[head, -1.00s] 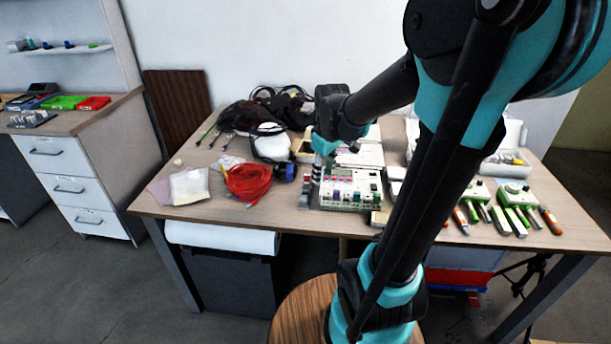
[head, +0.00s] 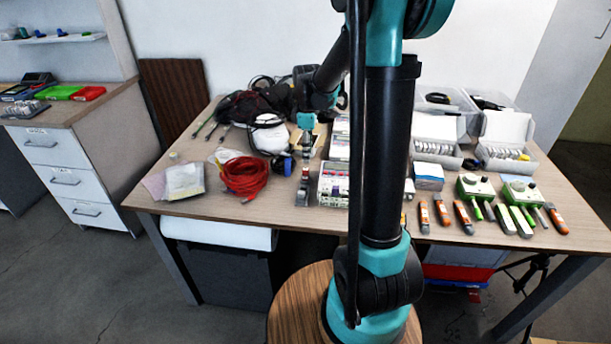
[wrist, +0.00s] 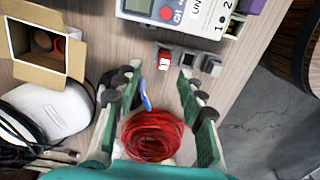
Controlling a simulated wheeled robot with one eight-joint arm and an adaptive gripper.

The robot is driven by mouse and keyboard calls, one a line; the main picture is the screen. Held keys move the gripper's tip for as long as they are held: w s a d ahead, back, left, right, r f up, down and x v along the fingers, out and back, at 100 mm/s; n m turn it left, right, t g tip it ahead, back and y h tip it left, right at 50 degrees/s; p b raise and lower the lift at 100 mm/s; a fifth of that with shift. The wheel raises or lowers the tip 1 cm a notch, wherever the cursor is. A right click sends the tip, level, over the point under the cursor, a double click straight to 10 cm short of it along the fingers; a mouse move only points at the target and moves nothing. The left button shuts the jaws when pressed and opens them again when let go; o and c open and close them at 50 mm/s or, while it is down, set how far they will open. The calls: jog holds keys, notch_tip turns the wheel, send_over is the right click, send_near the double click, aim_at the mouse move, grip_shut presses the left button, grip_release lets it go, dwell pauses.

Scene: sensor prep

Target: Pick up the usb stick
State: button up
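A small red-and-white piece (wrist: 164,60), which looks like the usb stick, lies on the table in the wrist view. In the head view my gripper is small and partly hidden, above the row beside the white meter panel (head: 332,190). The stick cannot be made out clearly there.
A red cable coil (head: 245,177) and a blue piece (wrist: 145,95) lie close by. An open cardboard box (wrist: 35,45) and a white device (wrist: 45,110) are on the left in the wrist view. The table's front edge is near the row.

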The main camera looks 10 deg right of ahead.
aim_at(306, 169)
notch_tip(306, 169, down, 3)
jog(key=shift+r, duration=0.15)
jog(key=shift+s+a+f, duration=0.15)
jog(key=shift+a+f, duration=0.05)
jog(key=shift+f, duration=1.15)
jog(key=shift+s+a+f, duration=0.15)
jog(key=shift+f, duration=1.15)
grip_shut()
